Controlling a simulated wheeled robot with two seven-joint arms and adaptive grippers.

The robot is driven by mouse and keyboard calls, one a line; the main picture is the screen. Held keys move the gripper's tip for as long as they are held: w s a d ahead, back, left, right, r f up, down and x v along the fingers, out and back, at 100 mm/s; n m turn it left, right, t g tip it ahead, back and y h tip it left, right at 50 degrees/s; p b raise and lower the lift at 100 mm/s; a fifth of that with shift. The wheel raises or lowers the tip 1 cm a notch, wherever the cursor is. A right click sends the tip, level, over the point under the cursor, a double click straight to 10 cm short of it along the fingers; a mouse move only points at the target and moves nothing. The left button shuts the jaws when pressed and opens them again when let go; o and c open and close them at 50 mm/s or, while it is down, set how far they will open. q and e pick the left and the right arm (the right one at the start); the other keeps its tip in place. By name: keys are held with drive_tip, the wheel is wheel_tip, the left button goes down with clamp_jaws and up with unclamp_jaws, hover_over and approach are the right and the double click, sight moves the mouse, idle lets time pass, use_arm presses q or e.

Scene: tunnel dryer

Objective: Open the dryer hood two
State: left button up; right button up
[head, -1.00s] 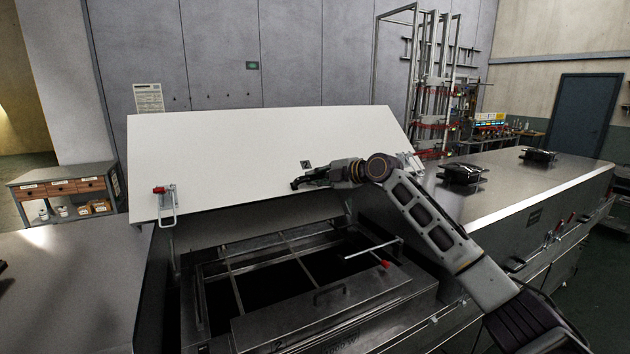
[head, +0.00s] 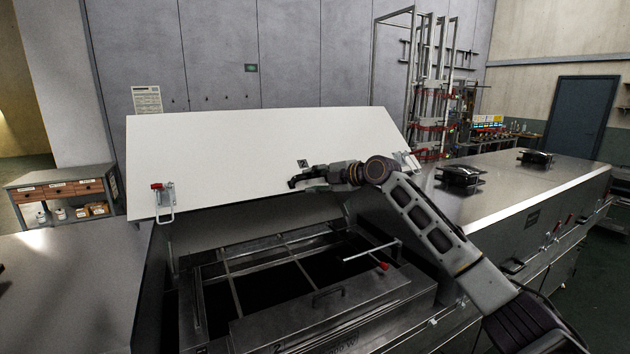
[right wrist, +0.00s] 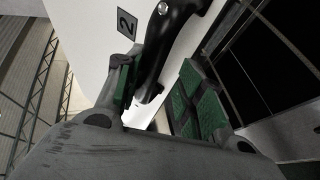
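Dryer hood two is a white panel (head: 230,155) marked with a small "2" plate, standing raised and tilted over the dark open chamber. The plate also shows on the white hood in the right wrist view (right wrist: 125,24). My right gripper (head: 294,183) is in front of the hood's lower middle. In the right wrist view, the hood's black handle (right wrist: 165,45) runs between its green-padded fingers (right wrist: 158,92). A gap shows between the handle and the right pads, so the fingers look open around it. In the head view the gripper hides the handle. My left gripper is not in view.
A metal frame with a lid (head: 320,308) and a red-tipped rod (head: 372,250) lies in the chamber. A latch (head: 164,203) hangs at the hood's left corner. A closed grey hood with black handles (head: 520,185) is at right; a drawer cabinet (head: 62,195) stands at left.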

drive_tip(key=v, duration=1.2)
drive_tip(key=shift+f, duration=0.1)
idle(0.4)
